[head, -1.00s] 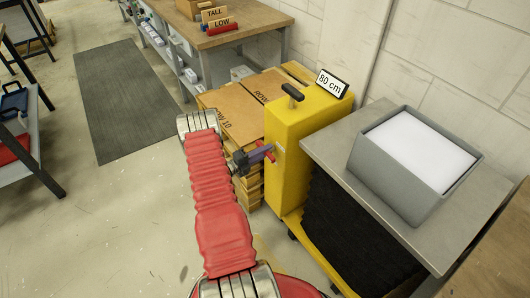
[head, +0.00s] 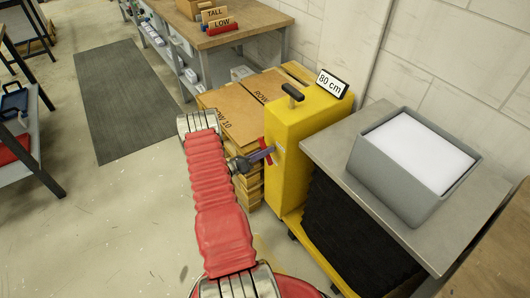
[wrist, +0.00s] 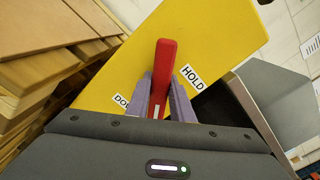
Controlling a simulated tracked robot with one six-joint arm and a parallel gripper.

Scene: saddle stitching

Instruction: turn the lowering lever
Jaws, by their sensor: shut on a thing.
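The red lowering lever (wrist: 165,60) is on the face of the yellow lift column (head: 310,115). In the wrist view my gripper (wrist: 161,82) has one purple finger on each side of the lever and is shut on it. A HOLD label (wrist: 191,79) is to the right of the lever, and a partly hidden label starting "DO" (wrist: 122,100) is to its lower left. In the head view my gripper (head: 262,156) is at the column's left face, with red parts of the lever showing around the fingers. The lever's pivot is hidden.
The column carries a black handle (head: 292,94) and an "80 cm" sign (head: 332,84). A grey lift table (head: 335,150) with a grey bin of white sheets (head: 390,185) adjoins it on the right. Stacked boards (head: 222,100) stand close behind my gripper. Open floor lies left.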

